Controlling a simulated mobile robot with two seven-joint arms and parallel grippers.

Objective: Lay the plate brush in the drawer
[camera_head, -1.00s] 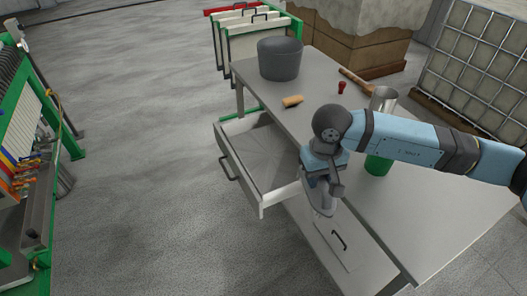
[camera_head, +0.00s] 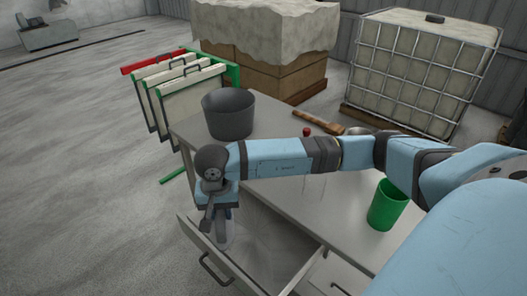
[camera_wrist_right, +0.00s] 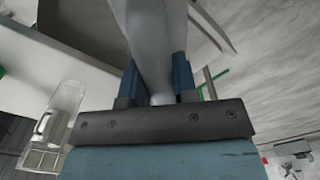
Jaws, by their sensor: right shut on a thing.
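The grey drawer (camera_head: 268,240) is pulled open from the left side of the grey table; the part of it that shows looks empty. My right gripper (camera_head: 214,228) points down over the drawer's far left part, near its front panel. It is shut on a smooth pale grey object (camera_head: 226,236), which also runs between the fingers in the right wrist view (camera_wrist_right: 157,45). I cannot tell for sure whether this is the plate brush. Its lower end is low by the drawer; contact is unclear. My left gripper is not in view.
On the table stand a dark grey bucket (camera_head: 228,116), a green cup (camera_head: 387,205), a small red object (camera_head: 307,132) and a wooden-handled tool (camera_head: 318,123). My right arm crosses over the tabletop. Framed plates (camera_head: 178,95) stand behind. Floor to the left is clear.

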